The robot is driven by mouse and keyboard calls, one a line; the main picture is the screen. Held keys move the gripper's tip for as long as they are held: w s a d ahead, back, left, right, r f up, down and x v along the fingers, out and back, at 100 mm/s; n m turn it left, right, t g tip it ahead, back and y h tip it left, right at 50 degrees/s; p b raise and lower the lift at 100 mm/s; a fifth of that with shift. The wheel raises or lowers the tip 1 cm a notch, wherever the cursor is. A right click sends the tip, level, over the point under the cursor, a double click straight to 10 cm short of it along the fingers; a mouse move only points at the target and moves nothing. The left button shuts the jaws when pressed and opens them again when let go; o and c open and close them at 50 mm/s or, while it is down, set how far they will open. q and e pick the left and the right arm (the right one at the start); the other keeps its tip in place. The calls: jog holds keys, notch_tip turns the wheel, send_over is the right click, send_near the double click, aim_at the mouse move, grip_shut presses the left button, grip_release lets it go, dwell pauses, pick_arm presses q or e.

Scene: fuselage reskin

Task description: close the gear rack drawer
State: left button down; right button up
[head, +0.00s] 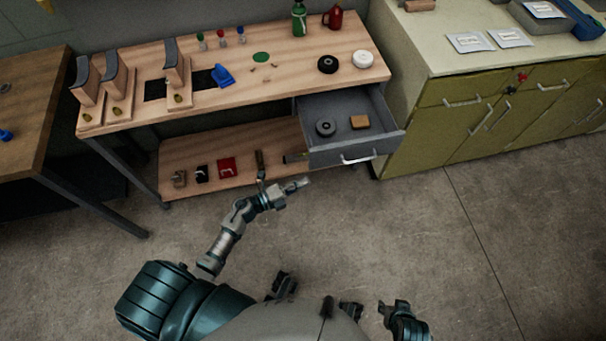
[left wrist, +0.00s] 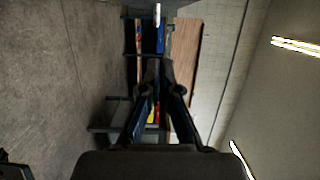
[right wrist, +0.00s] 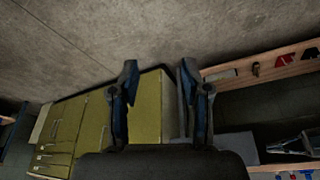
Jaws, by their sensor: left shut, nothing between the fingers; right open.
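The grey drawer (head: 345,146) stands pulled out under the right end of the wooden workbench (head: 215,105). Its silver handle (head: 358,160) is on the front panel. Inside lie a dark round roll (head: 325,128) and a small tan block (head: 360,122). My left gripper (head: 305,182) is shut and empty, in front of and below the drawer's left front corner, apparently apart from it. Its closed fingers also show in the left wrist view (left wrist: 159,72). My right gripper is open and empty in the right wrist view (right wrist: 157,80); in the head view it is low at the bottom right (head: 388,308).
An olive cabinet (head: 420,140) stands close to the right of the drawer. The lower shelf (head: 230,150) holds several small items left of the drawer. Another wooden table (head: 30,105) stands at the left. The concrete floor (head: 400,230) in front is clear.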

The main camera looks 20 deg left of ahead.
aim_at(323, 163)
pick_arm(q)
jog(key=w+d, duration=0.1)
jog(key=w, duration=0.2)
jog(key=w+d+b, duration=0.1)
jog(key=w, duration=0.2)
jog(key=w+d, duration=0.2)
jog(key=w, duration=0.2)
jog(key=shift+b, duration=0.35)
jog(key=shift+a, duration=0.35)
pick_arm(e)
jog(key=w+a+r+t+y, duration=0.1)
jog(key=w+a+t, duration=0.1)
jog(key=w, duration=0.4)
jog(key=shift+w+t, duration=0.15)
jog(key=shift+t, duration=0.65)
pick_arm(q)
jog(key=shift+d, duration=0.15)
